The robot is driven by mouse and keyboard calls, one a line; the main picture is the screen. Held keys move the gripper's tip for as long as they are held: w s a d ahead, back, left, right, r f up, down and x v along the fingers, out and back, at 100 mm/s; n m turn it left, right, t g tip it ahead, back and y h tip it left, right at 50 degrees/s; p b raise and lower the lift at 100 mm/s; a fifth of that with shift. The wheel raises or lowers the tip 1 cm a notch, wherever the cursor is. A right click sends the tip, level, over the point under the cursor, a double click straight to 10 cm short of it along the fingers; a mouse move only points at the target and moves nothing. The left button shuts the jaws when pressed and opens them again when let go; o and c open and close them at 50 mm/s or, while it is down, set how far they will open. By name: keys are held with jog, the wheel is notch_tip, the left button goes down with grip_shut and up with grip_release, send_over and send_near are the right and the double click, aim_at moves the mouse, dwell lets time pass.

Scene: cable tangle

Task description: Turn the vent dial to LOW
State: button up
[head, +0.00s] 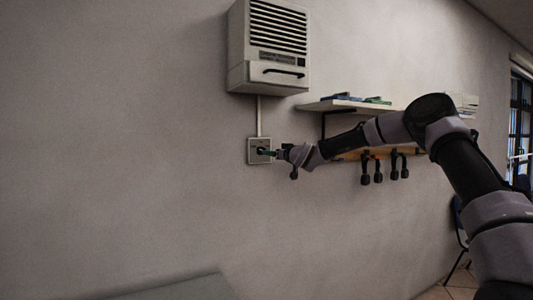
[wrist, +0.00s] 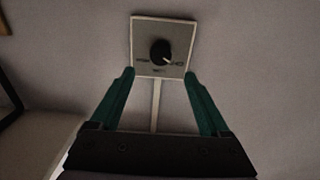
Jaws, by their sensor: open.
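The vent dial is a round black knob (wrist: 161,52) with a pale pointer mark on a square light plate (wrist: 143,27). In the wrist view the pointer aims to the lower right. Small lettering stands around the knob but is too blurred to read. In the head view the plate (head: 252,157) is on the wall below the vent unit, and my gripper partly covers it. My gripper (wrist: 158,80) is open with green fingers, one toward each lower corner of the plate. The knob lies beyond the fingertips, and nothing is between them. The head view also shows my gripper (head: 268,152) at the plate.
A pale vent unit (head: 268,48) with slats hangs above the plate, joined by a thin conduit (head: 259,116). To the right are a shelf (head: 345,105) with flat items and a wooden rail with dark hanging things (head: 378,170). The wall left is clear.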

jog(key=x, duration=0.8)
jog(key=shift+a, duration=0.2)
jog(key=shift+w, duration=0.1)
grip_shut()
jog(key=shift+m, duration=0.3)
jog(key=m, duration=1.1)
jog(key=shift+f, duration=0.1)
dwell(0.4)
